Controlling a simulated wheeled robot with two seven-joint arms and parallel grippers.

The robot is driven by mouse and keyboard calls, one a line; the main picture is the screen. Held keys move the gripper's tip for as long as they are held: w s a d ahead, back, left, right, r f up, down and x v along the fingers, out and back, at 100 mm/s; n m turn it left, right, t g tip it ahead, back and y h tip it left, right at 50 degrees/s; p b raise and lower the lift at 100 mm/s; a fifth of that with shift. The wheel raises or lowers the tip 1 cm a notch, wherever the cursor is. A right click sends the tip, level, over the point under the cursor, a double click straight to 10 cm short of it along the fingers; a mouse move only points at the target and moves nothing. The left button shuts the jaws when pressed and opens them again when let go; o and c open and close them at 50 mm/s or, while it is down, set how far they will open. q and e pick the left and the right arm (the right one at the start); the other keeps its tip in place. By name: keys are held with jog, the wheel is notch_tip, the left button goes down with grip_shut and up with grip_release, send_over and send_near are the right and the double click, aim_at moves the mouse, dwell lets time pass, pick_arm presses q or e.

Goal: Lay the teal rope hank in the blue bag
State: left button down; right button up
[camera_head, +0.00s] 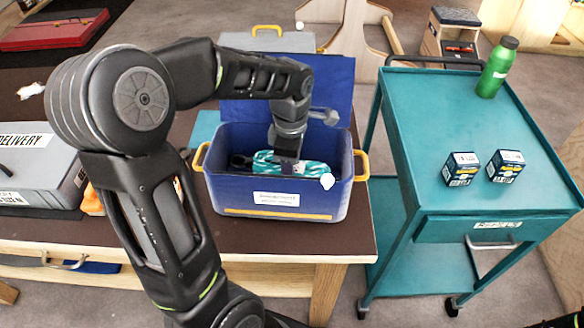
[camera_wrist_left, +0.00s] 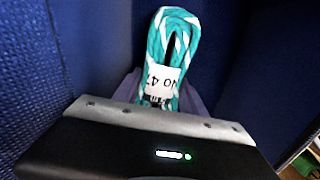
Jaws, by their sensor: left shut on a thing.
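The blue bag (camera_head: 225,192) stands open on the dark table, with yellow handles at both ends and its lid raised at the back. The teal and white rope hank (camera_head: 318,168) is inside the bag's opening, low between its walls. My left gripper (camera_head: 287,168) reaches down into the bag and is shut on the hank. In the left wrist view the hank (camera_wrist_left: 172,45) extends from the jaws with a white label, and blue bag fabric surrounds it. Whether the hank touches the bag's floor cannot be told.
A teal cart (camera_head: 440,130) stands at the right with a green bottle (camera_head: 497,68) and two small boxes (camera_head: 461,168) on top. A grey case (camera_head: 35,172) lies on the table at the left. A dark item (camera_head: 241,161) is inside the bag's left part.

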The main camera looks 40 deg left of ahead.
pick_arm(q)
jog(key=shift+s+f, duration=0.1)
jog(key=shift+f, duration=0.15)
jog(key=c, duration=0.9)
grip_release()
jog(key=o, duration=0.3)
jog(key=shift+r, duration=3.9)
jog(key=shift+r, duration=0.1)
